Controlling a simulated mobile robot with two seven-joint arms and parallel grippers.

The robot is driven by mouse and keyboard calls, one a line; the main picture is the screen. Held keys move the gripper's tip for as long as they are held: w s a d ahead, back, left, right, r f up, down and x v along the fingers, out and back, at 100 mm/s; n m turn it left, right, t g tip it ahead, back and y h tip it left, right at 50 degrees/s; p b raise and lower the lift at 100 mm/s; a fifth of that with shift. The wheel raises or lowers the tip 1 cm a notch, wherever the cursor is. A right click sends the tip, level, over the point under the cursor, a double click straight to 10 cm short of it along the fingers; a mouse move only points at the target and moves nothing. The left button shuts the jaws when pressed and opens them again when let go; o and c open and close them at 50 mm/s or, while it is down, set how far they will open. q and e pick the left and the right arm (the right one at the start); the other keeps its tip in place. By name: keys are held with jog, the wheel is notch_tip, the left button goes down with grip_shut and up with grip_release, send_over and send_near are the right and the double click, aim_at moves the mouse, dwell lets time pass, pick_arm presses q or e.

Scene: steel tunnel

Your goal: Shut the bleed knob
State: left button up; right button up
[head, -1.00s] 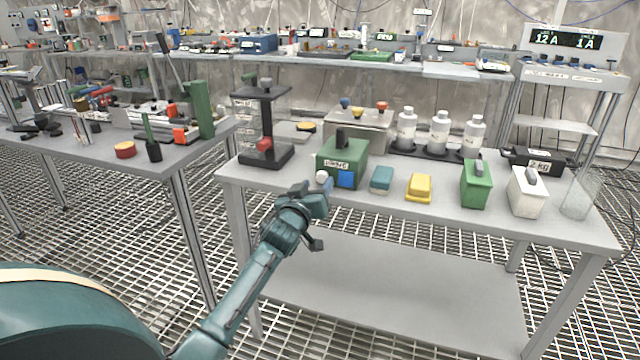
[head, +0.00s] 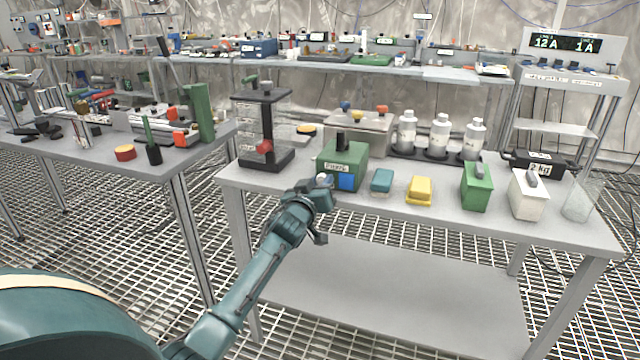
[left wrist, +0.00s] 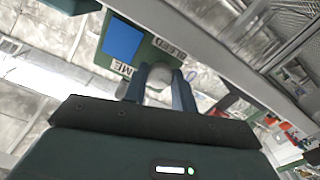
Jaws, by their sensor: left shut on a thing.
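The green box (head: 352,160) stands at the front left of the near table, with a blue square and a label on its front. A round pale knob (head: 323,178) sits at the front's left side, partly covered by my left gripper (head: 322,187). In the left wrist view the knob (left wrist: 159,74) lies between the two fingers (left wrist: 158,87), which are shut on it. A "BLEED" label (left wrist: 169,46) is beside it there. The knob's turn angle cannot be read. My right gripper is not in view.
A teal block (head: 382,181), a yellow block (head: 419,191) and a green canister (head: 475,187) stand to the right of the box. A black-framed stand (head: 263,130) is at its left. The table's front edge runs below my gripper.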

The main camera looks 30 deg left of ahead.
pick_arm(q)
jog(key=shift+c, duration=1.4)
